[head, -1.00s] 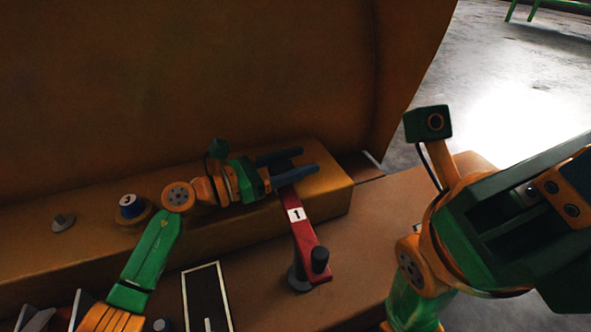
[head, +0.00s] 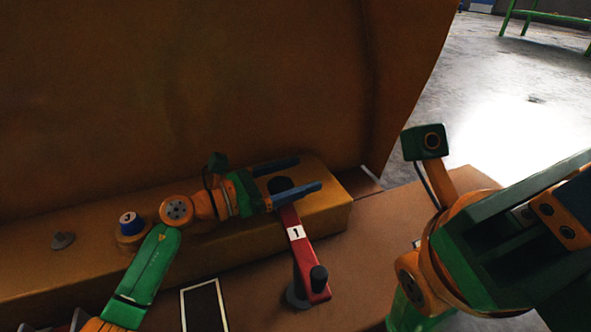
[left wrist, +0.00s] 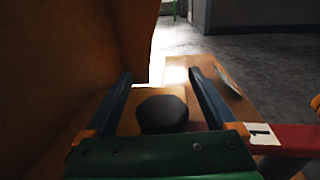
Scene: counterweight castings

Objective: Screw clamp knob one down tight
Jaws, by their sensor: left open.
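Clamp knob one (head: 281,186) is a dark, many-sided knob at the far end of the red clamp arm (head: 308,268) with the white "1" label. It also shows in the left wrist view (left wrist: 162,114). My left gripper (head: 308,174) is open, its two blue fingers on either side of the knob with gaps showing. In the left wrist view my left gripper's fingers (left wrist: 160,74) reach past the knob. The knob's underside is hidden. My right gripper (head: 550,215) is only partly in view at the right edge; its fingertips are out of frame.
A large brown casting (head: 200,80) rises behind the ledge. A blue-topped knob marked 3 (head: 130,224) and a grey stud (head: 62,240) stand to the left. A white-framed dark panel (head: 203,308) lies in front.

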